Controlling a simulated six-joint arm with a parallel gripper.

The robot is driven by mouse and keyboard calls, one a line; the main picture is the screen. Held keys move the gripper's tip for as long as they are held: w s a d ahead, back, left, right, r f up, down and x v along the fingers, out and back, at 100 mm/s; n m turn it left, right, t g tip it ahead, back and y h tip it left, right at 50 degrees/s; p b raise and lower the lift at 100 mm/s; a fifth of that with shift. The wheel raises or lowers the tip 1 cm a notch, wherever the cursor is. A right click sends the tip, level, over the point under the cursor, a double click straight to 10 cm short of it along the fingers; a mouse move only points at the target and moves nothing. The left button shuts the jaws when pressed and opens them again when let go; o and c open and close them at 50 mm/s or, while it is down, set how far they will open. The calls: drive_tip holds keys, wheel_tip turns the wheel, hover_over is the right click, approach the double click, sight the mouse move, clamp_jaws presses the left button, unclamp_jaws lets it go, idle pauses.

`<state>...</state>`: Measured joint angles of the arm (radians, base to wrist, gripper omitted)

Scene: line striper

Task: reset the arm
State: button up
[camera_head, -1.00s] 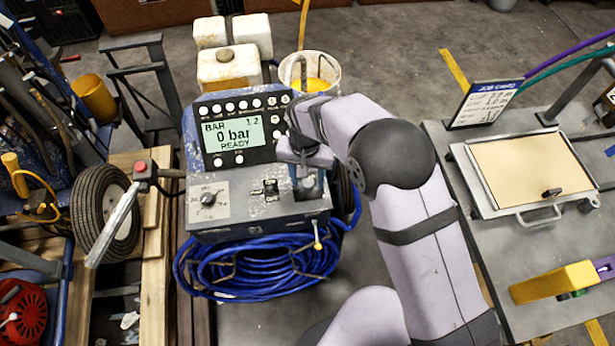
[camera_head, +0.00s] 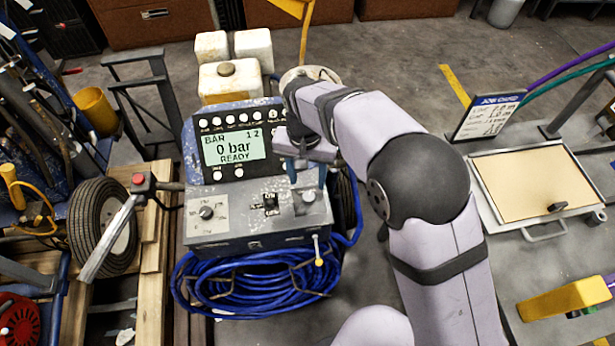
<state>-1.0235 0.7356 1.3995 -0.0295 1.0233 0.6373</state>
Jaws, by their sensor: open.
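My arm (camera_head: 440,240) reaches in from the lower right and bends over the line striper. My gripper (camera_head: 306,168) points down over the right part of the striper's control box (camera_head: 255,238). It is open, with its fingers on either side of a small knob or lever on the box top; I cannot tell whether they touch it. The display panel (camera_head: 233,146) reads 0 bar and READY. A dial (camera_head: 206,212) and a black switch (camera_head: 271,203) sit left of my gripper. My wrist hides part of the panel's right side.
A coiled blue hose (camera_head: 255,285) hangs below the box. A handle with a red button (camera_head: 138,180) stands at left. White containers (camera_head: 230,80) and a bucket (camera_head: 322,74) stand behind. A tray (camera_head: 535,185), a sign (camera_head: 487,115) and a yellow tool (camera_head: 565,298) are at right.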

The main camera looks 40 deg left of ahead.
drive_tip(key=shift+n, duration=0.3)
drive_tip(key=shift+w+a+n+y, duration=0.3)
drive_tip(key=shift+a+n, duration=0.2)
drive_tip(key=shift+n, duration=0.3)
drive_tip(key=s+d+f+n, duration=0.1)
drive_tip(key=d+f, duration=0.1)
drive_tip(key=s+d+f+n, duration=0.1)
drive_tip(key=d+f, duration=0.1)
drive_tip(key=s+d+f+n+h, duration=0.1)
drive_tip(key=d+f, duration=0.1)
drive_tip(key=shift+s+g, duration=0.3)
drive_tip(key=shift+s, duration=0.1)
drive_tip(key=s+d+r+m, duration=0.2)
drive_tip(key=d, duration=0.8)
drive_tip(key=s+d+r+m+g, duration=0.1)
drive_tip(key=s+d+r, duration=0.1)
drive_tip(key=d, duration=0.8)
drive_tip(key=s+d+r+m, duration=0.1)
drive_tip(key=d+r+m, duration=0.1)
drive_tip(key=d, duration=0.7)
drive_tip(key=w+d+r+m+t, duration=0.1)
drive_tip(key=w+d+r+m, duration=0.2)
drive_tip(key=d, duration=0.5)
drive_tip(key=shift+w+r+m+y+p, duration=0.4)
drive_tip(key=shift+w+m+p, duration=0.05)
drive_tip(key=shift+m, duration=0.45)
